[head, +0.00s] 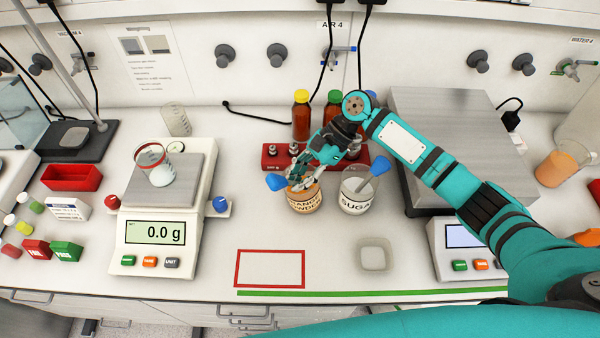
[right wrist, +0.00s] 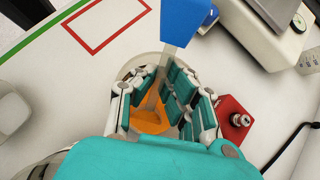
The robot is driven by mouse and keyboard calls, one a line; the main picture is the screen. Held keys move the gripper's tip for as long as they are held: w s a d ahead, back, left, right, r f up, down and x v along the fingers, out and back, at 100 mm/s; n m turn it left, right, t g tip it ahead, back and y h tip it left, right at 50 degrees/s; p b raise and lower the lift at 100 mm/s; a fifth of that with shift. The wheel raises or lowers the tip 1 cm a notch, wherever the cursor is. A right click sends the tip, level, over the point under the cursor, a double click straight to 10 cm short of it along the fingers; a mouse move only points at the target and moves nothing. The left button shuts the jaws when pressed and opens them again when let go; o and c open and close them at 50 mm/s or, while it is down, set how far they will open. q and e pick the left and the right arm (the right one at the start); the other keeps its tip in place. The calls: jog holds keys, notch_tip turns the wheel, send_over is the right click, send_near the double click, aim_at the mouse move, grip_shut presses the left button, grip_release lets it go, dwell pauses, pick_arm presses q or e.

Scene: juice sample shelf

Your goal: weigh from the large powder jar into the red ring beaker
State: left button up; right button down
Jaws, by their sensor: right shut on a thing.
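A jar of orange powder (head: 304,200) with a partly covered label stands mid-table. Its scoop's blue handle (head: 276,181) leans out to the left. My right gripper (head: 301,179) is over this jar, its fingers shut on the scoop's stem. In the right wrist view the blue-handled scoop (right wrist: 187,22) passes between the fingers, with orange powder (right wrist: 150,120) below; the scoop's lower end is hidden. A jar labelled SUGA (head: 356,192), the rest hidden, stands to the right. The red ring beaker (head: 153,170) stands on the left balance (head: 192,185), which reads 0.0 g. My left gripper is out of view.
A red rack (head: 270,158) and several capped bottles (head: 301,118) stand behind the jars. A clear dish (head: 375,255) and a red outlined square (head: 270,268) lie in front. A second balance (head: 460,238) with a steel plate is at the right, partly behind my arm.

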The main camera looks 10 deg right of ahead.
jog(key=shift+s+a+r+h+p, duration=0.15)
jog(key=shift+r+h+p, duration=0.25)
jog(key=shift+p, duration=0.75)
jog(key=shift+w+a+r+h+p, duration=0.15)
jog(key=shift+r+h+p, duration=0.25)
jog(key=shift+p, duration=0.75)
jog(key=shift+s+a+r+t+h+p, duration=0.2)
jog(key=shift+r+t+h+p, duration=0.3)
jog(key=shift+p, duration=0.5)
jog(key=shift+a+r+h, duration=0.4)
jog(key=shift+h, duration=0.2)
jog(key=a+r+h, duration=0.1)
jog(key=a+r+t+h, duration=0.1)
jog(key=h, duration=0.1)
jog(key=shift+s+r, duration=0.25)
jog(key=shift+s, duration=0.1)
jog(key=shift+a+r+t+h, duration=0.1)
jog(key=shift+r+t+h, duration=0.5)
jog(key=shift+r, duration=1)
